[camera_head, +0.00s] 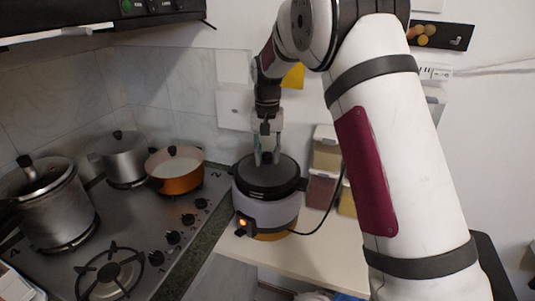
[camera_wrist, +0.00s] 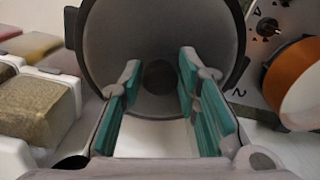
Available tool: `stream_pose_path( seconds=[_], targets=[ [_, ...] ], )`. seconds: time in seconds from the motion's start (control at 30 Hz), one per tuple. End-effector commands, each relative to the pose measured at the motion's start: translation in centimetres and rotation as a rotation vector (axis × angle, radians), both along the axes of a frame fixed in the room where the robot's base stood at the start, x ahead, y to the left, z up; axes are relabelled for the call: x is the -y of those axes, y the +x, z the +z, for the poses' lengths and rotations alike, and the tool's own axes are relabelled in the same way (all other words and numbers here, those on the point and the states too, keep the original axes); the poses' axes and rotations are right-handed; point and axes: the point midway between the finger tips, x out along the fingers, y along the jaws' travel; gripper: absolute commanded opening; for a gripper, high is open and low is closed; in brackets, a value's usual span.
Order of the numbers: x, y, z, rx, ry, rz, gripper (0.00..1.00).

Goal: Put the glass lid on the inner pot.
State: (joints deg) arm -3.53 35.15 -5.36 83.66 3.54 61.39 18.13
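A white cooker (camera_head: 268,210) with an orange light stands on the counter right of the stove. A dark round piece with side handles (camera_head: 262,185) sits on its top. In the wrist view the dark rim and grey round surface (camera_wrist: 110,45) show ahead, with a darker round spot in the middle. I cannot tell whether this surface is the glass lid or the open inner pot. My gripper (camera_head: 267,160) points down over it. In the wrist view its teal-padded fingers (camera_wrist: 160,78) are apart, with nothing clearly held between them.
On the stove stand a large lidded steel pot (camera_head: 55,212), a smaller lidded steel pot (camera_head: 125,163) and an orange pot (camera_head: 177,181). Spice containers (camera_head: 325,155) stand close behind and right of the cooker. A black cable runs beside it.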

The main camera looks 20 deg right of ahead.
Motion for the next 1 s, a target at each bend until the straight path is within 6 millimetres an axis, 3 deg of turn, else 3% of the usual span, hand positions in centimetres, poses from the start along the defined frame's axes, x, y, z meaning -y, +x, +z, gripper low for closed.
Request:
stream_pose_path(
  seconds=[0.47, 1.0],
  targets=[
    [0.0, 0.2, 0.9, 0.003, 0.000, 0.000, 0.45],
    [0.0, 0.2, 10.5, 0.004, 0.000, 0.000, 0.45]
  ],
)
